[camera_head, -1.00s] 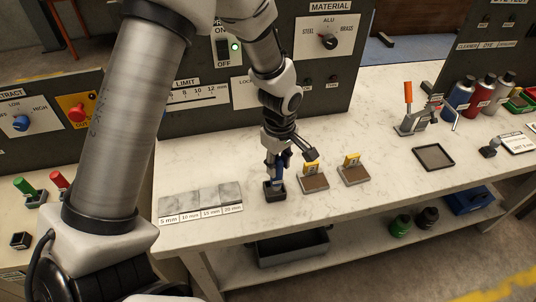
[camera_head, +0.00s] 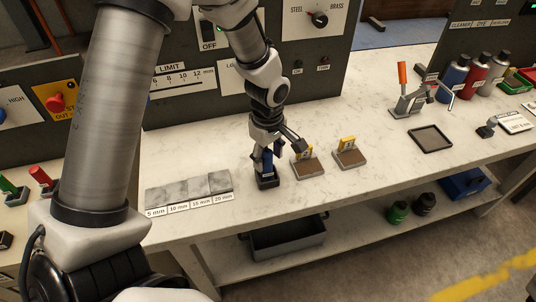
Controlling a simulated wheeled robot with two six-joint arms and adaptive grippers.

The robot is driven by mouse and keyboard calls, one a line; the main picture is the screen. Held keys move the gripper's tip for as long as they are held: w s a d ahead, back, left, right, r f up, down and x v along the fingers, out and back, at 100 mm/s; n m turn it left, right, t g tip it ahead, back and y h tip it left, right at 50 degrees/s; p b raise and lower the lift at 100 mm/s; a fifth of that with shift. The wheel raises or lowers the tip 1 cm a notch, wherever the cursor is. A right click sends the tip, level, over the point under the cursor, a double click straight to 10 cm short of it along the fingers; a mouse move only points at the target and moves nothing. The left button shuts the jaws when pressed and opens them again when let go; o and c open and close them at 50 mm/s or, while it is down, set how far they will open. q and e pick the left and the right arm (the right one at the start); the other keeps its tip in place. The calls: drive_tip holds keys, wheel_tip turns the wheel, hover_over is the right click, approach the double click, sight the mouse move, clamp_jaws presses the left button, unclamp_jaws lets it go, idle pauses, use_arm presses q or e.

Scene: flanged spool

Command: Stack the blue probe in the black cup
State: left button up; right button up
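The blue probe (camera_head: 267,165) stands upright with its lower end in the black cup (camera_head: 268,182), on the white marble bench top. My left gripper (camera_head: 267,154) points down over the probe's upper part, with one finger on each side of it. The fingers look spread, with a small gap to the probe, though they are small in this view. The probe's top is partly hidden by the gripper. My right gripper is not in view.
Grey thickness plates (camera_head: 188,191) lie to the left. A dark tray (camera_head: 430,139) and a toggle clamp (camera_head: 408,100) are farther right. A control panel rises behind.

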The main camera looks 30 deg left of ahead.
use_arm(q)
drive_tip(key=shift+s+r, duration=0.1)
drive_tip(key=shift+r, duration=0.05)
drive_tip(key=shift+r+p, duration=0.35)
wheel_tip(320, 180, up, 12)
drive_tip(key=shift+b, duration=0.35)
